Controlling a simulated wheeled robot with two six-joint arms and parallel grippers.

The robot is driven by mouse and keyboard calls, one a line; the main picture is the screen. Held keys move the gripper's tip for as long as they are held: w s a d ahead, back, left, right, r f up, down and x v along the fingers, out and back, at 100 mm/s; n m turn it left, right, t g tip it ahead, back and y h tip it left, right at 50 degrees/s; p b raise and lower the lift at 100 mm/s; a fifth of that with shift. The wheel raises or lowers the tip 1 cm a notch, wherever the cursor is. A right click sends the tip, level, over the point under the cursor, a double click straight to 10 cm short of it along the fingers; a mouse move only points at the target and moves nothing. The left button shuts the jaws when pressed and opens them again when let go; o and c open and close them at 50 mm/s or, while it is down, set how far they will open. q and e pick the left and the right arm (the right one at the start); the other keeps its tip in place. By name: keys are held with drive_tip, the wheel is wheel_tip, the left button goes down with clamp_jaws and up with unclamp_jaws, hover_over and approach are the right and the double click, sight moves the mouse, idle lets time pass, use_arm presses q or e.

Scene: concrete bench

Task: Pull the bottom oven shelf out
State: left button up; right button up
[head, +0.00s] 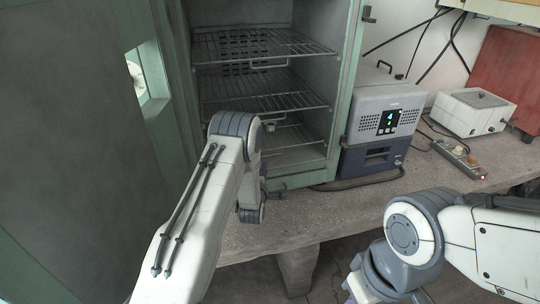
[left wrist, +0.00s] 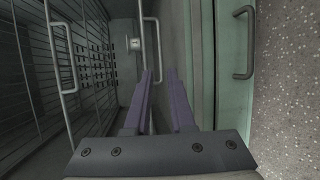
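The oven's wire shelves are stacked in the open chamber. The bottom shelf (head: 292,140) is low in the head view, partly hidden by my left arm. In the left wrist view, which is turned sideways, a bent metal bar (left wrist: 158,50), apparently the bottom shelf's handle, runs down to the fingertips. My left gripper (left wrist: 160,72) is open, its two purple fingers apart, with the bar's end lined up with the gap. I cannot tell whether they touch. In the head view my arm hides the fingers. My right arm is at lower right, its fingers out of view.
The upper shelf (head: 262,46) and middle shelf (head: 264,92) are above. The open green oven door (head: 85,130) blocks the left side. A grey-blue device (head: 386,105) stands right of the oven. A bench-level handle (left wrist: 245,40) is on the oven's lower front. The front bench is clear.

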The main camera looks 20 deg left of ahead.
use_arm(q)
drive_tip(key=p+x, duration=0.2)
drive_tip(key=x, duration=0.7)
drive_tip(key=shift+w, duration=0.3)
drive_tip(key=shift+f, duration=0.1)
clamp_jaws()
idle(1.0)
